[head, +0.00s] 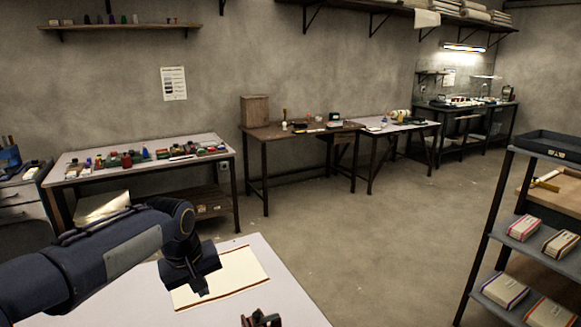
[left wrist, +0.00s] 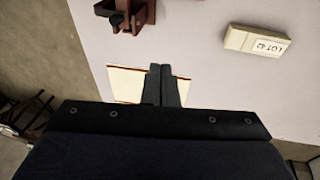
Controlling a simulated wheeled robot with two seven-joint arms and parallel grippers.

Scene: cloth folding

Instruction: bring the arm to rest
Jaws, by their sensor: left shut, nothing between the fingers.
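My left arm comes in from the left in the head view, and its gripper (head: 200,285) is over the near white table (head: 260,250). A cream cloth (head: 238,275) with a dark red-brown edge lies flat on that table, partly hidden by the gripper. In the left wrist view the two fingers of the left gripper (left wrist: 161,72) are together with nothing between them. The cloth (left wrist: 124,84) shows on both sides of the fingers there; I cannot tell the height of the fingertips above it. My right gripper is in neither view.
A dark red-brown fixture (head: 262,319) stands at the table's near edge and shows in the left wrist view (left wrist: 126,14). A cream block with a printed label (left wrist: 257,41) lies on the table. A shelf rack (head: 490,235) with folded packs stands at right. Floor between is clear.

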